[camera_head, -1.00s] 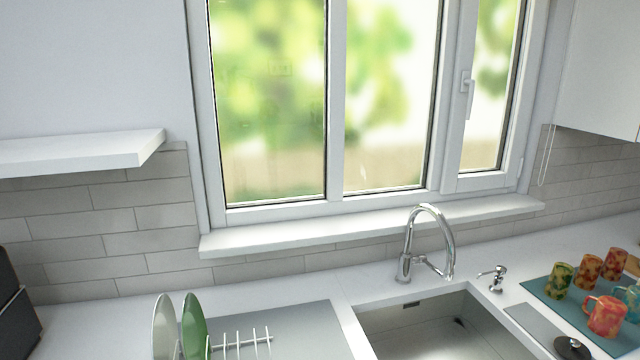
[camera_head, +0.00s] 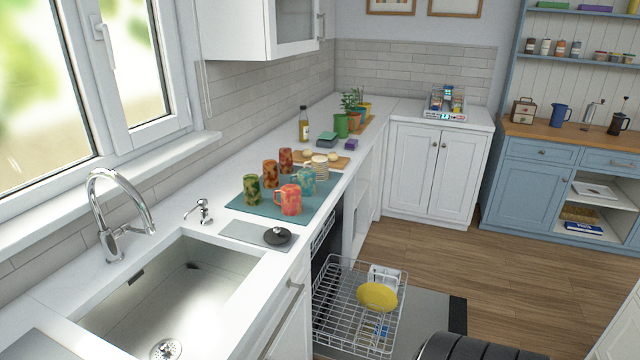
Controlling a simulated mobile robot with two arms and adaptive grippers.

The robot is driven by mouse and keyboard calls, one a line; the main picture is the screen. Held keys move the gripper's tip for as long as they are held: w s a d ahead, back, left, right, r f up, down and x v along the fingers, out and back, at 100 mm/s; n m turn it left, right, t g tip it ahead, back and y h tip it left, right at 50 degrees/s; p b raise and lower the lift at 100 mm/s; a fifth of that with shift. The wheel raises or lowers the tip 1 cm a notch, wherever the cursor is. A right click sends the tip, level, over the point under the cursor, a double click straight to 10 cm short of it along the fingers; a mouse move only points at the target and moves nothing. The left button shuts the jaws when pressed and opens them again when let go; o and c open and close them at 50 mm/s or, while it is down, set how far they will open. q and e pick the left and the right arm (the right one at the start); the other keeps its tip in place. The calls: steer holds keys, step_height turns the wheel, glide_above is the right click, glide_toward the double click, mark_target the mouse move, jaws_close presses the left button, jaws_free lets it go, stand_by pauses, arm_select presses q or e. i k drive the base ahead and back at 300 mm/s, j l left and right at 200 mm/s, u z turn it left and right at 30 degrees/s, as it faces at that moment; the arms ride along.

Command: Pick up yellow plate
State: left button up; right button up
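The yellow plate (camera_head: 377,297) is in the pulled-out wire rack (camera_head: 352,322) of the open dishwasher, below the counter at the lower middle of the head view. It is tilted, with its round face toward me, at the right part of the rack. Neither of my grippers shows in the head view, and nothing is seen touching the plate.
The sink (camera_head: 175,300) is at the lower left, with a tap (camera_head: 115,215). A teal mat (camera_head: 285,200) with several mugs lies on the counter. Wooden floor (camera_head: 440,262) is clear right of the rack. A blue cabinet (camera_head: 535,190) stands far right.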

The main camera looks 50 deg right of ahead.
mark_target(375, 293)
steer(key=z, duration=2.2)
steer(key=i+l+z, duration=0.1)
steer(key=i, duration=0.5)
steer(key=i+l+z, duration=0.15)
steer(key=i, duration=0.45)
